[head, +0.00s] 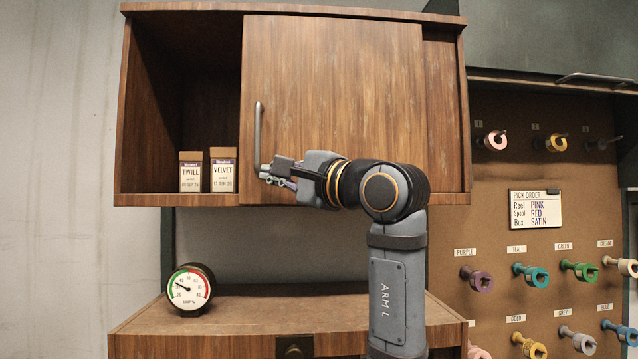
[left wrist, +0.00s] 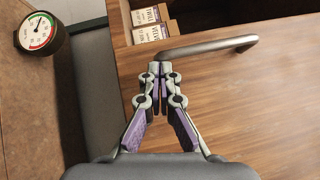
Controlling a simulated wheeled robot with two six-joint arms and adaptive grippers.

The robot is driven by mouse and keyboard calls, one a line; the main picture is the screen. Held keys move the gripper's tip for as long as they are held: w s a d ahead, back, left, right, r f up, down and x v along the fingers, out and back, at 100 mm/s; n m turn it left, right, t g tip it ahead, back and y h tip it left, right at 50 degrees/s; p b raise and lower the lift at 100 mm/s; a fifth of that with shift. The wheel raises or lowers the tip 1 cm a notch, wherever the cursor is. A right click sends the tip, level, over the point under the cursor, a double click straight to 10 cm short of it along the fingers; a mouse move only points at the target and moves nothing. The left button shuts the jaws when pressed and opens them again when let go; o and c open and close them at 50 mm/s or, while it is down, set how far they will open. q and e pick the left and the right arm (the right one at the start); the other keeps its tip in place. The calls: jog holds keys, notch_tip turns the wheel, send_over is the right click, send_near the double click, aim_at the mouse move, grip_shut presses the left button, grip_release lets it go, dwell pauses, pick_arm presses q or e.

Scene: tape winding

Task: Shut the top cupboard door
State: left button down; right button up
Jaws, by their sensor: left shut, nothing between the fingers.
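The top cupboard (head: 292,10) has a wooden sliding door (head: 340,90) that stands partly open, leaving a gap on the left. A grey vertical bar handle (head: 257,128) is on the door's left edge; it also shows in the left wrist view (left wrist: 205,46). My left gripper (head: 264,174) is at the handle's lower end, in front of the door. Its fingers are shut together with nothing between them (left wrist: 159,72). The tips are right beside the handle; I cannot tell whether they touch it. My right gripper is out of view.
Boxes marked Twill (head: 190,175) and Velvet (head: 223,172) stand in the cupboard's open left part. A round gauge (head: 189,288) sits on the counter (head: 260,313) below. A pegboard (head: 500,220) with coloured spools and a pick order card (head: 535,209) is at right.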

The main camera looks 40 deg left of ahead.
pick_arm(q)
jog(key=s+a+b, duration=0.8)
jog(key=s+a, duration=0.7)
jog(key=s, duration=0.3)
jog(key=shift+s+a, duration=0.25)
jog(key=shift+a, duration=0.1)
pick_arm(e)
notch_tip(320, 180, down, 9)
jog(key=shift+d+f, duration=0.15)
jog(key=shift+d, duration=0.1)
pick_arm(q)
jog(key=shift+w, duration=0.1)
